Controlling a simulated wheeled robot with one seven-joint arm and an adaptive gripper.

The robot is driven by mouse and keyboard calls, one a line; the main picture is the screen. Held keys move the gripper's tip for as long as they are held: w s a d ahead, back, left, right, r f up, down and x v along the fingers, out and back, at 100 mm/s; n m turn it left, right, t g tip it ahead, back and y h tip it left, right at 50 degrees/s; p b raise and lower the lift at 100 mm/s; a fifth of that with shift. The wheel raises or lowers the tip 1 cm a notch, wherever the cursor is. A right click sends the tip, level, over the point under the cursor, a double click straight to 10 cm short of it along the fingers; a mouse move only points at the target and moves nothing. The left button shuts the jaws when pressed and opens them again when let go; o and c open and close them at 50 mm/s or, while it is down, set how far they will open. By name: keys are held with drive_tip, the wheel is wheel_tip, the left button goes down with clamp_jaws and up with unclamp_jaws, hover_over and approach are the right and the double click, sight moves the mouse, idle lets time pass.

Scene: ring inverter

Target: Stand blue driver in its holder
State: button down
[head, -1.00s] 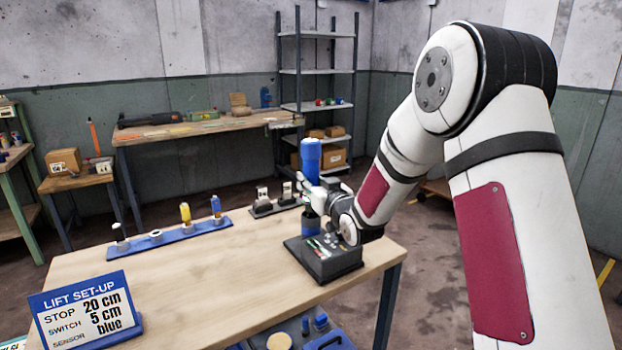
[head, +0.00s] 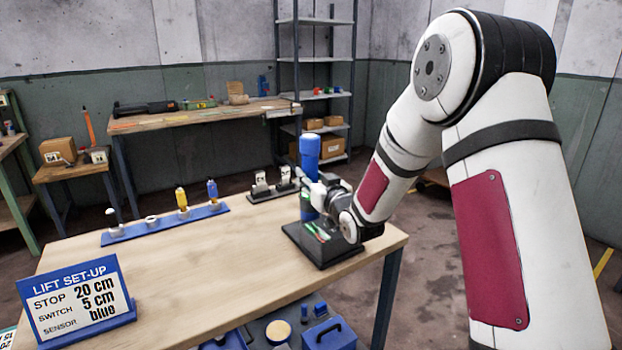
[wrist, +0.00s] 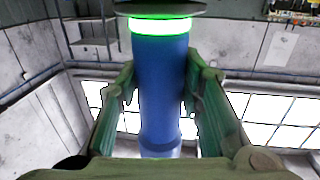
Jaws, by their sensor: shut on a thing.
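A blue-handled driver (head: 213,190) stands upright in a white collar at the right end of a blue rack (head: 125,235). A yellow-handled driver (head: 182,198) stands beside it. My gripper (head: 314,188) is away to their right, shut on a thick blue cylinder (head: 310,147). In the wrist view the cylinder (wrist: 162,70) is between the gripper's fingers (wrist: 160,90), with a glowing green ring and dark disc at one end. The cylinder is upright over a black base (head: 325,257). Its lower end is partly hidden, so I cannot tell whether it touches the base.
A sign (head: 80,295) stands at the front left. Two small labelled holders (head: 273,190) are behind my gripper. The bench middle is clear.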

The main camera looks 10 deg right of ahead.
drive_tip(key=shift+f, duration=0.1)
idle(0.5)
drive_tip(key=c, duration=1)
unclamp_jaws()
drive_tip(key=shift+c, duration=0.2)
drive_tip(key=shift+f, duration=0.2)
drive_tip(key=s, duration=0.4)
drive_tip(key=s+d, duration=0.1)
drive_tip(key=s, duration=0.2)
drive_tip(key=s+d, duration=0.1)
drive_tip(key=s, duration=0.3)
drive_tip(key=shift+s+r, duration=0.2)
drive_tip(key=shift+s, duration=0.15)
drive_tip(key=s+d+r+g+h+p, duration=0.1)
drive_tip(key=s+r+g+h+p, duration=0.55)
drive_tip(key=s, duration=0.75)
drive_tip(key=s+a+r+m+g+y+p, duration=0.1)
drive_tip(key=s+r+g, duration=0.2)
drive_tip(key=s, duration=1)
drive_tip(key=s+a+r+g+y+p, duration=0.1)
drive_tip(key=s+r+g+y, duration=0.1)
drive_tip(key=s, duration=1.1)
drive_tip(key=shift+s+a+r+m+g, duration=0.25)
drive_tip(key=shift+a+r+m+g, duration=0.2)
drive_tip(key=shift+g, duration=0.5)
